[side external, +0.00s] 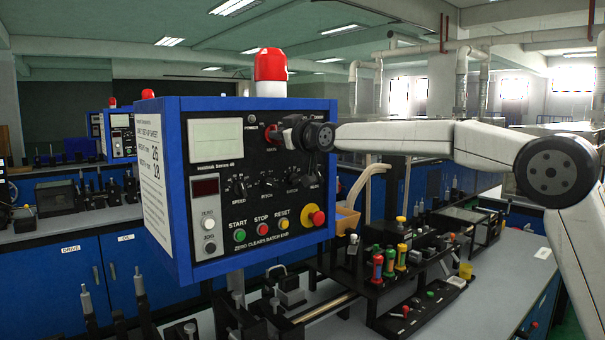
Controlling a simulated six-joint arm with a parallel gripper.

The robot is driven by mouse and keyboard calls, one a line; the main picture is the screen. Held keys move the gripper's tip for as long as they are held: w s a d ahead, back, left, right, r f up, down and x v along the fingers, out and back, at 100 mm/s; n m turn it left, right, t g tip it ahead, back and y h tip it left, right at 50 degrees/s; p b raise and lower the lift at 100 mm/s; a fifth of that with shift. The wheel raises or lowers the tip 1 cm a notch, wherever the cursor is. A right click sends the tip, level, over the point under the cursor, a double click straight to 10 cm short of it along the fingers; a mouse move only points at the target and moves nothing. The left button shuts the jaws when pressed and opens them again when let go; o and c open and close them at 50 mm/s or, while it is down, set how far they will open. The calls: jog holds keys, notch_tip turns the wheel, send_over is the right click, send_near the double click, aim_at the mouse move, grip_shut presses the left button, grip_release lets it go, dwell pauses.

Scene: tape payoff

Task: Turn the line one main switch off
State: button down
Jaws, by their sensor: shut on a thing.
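The blue-framed control box (262,200) has a black front panel. A small red rotary switch (271,134), which I take to be the main switch, sits near the panel's top, right of the white display. My gripper (282,133) reaches in from the right and is shut on this switch. The dark fingers and wrist hide part of the switch and the panel to its right. I cannot read the switch's label or its position clearly.
Below are black knobs (268,184), green, red and yellow buttons (261,229), and a red emergency stop (314,215) on yellow. A red beacon (270,65) tops the box. Small bottles (389,260) and fixtures crowd the bench to the lower right.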

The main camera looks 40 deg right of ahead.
jog(key=n, duration=0.5)
jog(key=shift+a+n, duration=0.15)
jog(key=shift+n, duration=0.25)
jog(key=c, duration=0.7)
grip_release()
jog(key=shift+o, duration=0.2)
jog(key=shift+s, duration=0.2)
jog(key=s, duration=0.7)
jog(key=shift+s, duration=0.25)
jog(key=shift+f, duration=0.15)
